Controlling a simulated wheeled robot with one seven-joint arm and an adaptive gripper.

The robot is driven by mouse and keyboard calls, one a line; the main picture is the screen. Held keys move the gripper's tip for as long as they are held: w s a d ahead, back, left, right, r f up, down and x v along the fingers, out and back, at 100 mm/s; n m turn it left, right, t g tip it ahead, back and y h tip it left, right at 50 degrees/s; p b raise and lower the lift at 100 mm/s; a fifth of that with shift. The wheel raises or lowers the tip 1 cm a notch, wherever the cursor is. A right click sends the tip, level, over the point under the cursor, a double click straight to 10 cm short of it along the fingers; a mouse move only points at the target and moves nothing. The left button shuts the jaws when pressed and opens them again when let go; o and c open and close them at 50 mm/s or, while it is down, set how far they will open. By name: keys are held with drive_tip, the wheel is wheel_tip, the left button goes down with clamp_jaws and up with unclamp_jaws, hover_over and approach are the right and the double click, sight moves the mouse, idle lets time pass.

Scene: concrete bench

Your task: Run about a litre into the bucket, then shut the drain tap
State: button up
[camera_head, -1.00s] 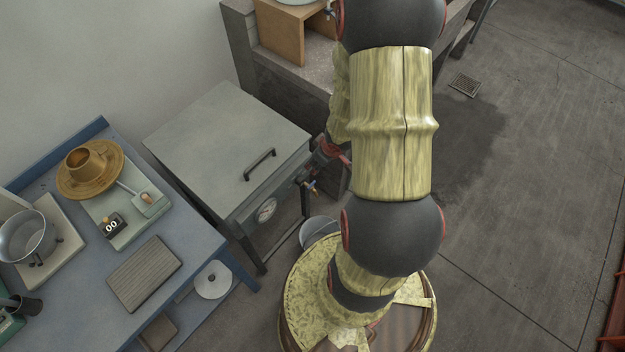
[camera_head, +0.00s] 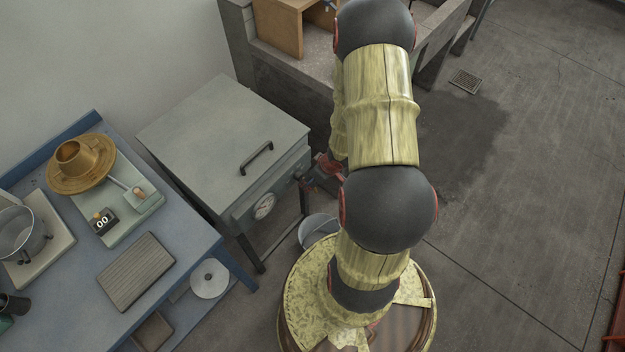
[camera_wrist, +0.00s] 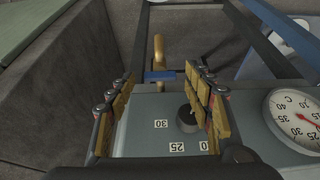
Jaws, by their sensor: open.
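The drain tap (camera_wrist: 158,50) is brass with a blue lever (camera_wrist: 159,76) lying crosswise, seen in the wrist view on the front of the grey tank (camera_head: 222,135). My gripper (camera_wrist: 160,82) is open and empty, its fingers either side of the lever in the picture; contact cannot be told. In the head view my gripper (camera_head: 326,172) is at the tank's front right, partly behind my arm. The bucket (camera_head: 314,229) stands on the floor below, partly hidden; its water level cannot be seen.
The tank front carries a knob (camera_wrist: 188,118) near my fingers and a dial thermometer (camera_wrist: 297,118). A blue bench (camera_head: 190,240) with a pot, scale and brass flanged piece stands left. A stone sink (camera_head: 295,75) is behind.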

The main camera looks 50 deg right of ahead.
drive_tip(key=c, duration=0.3)
drive_tip(key=c, duration=0.8)
drive_tip(key=shift+c, duration=0.3)
drive_tip(key=shift+r+p, duration=0.15)
drive_tip(key=shift+p, duration=0.65)
drive_tip(key=n+p, duration=0.2)
drive_tip(key=p, duration=0.2)
drive_tip(key=shift+r+y, duration=0.15)
drive_tip(key=shift+y, duration=0.25)
drive_tip(key=n+p, duration=0.1)
drive_tip(key=p, duration=0.1)
drive_tip(key=n+y+p, duration=0.1)
drive_tip(key=p, duration=0.2)
drive_tip(key=shift+d+n+g, duration=0.2)
drive_tip(key=shift+n+g, duration=0.1)
drive_tip(key=shift+g, duration=0.1)
drive_tip(key=n+p, duration=0.2)
drive_tip(key=p, duration=0.1)
drive_tip(key=n+g+y+p, duration=0.1)
drive_tip(key=n+p, duration=0.1)
drive_tip(key=p, duration=0.1)
drive_tip(key=n+p, duration=0.2)
drive_tip(key=p, duration=0.2)
drive_tip(key=shift+w+d+f+y, duration=0.2)
drive_tip(key=shift+w+f+y, duration=0.05)
drive_tip(key=shift+y, duration=0.05)
drive_tip(key=shift+f, duration=0.1)
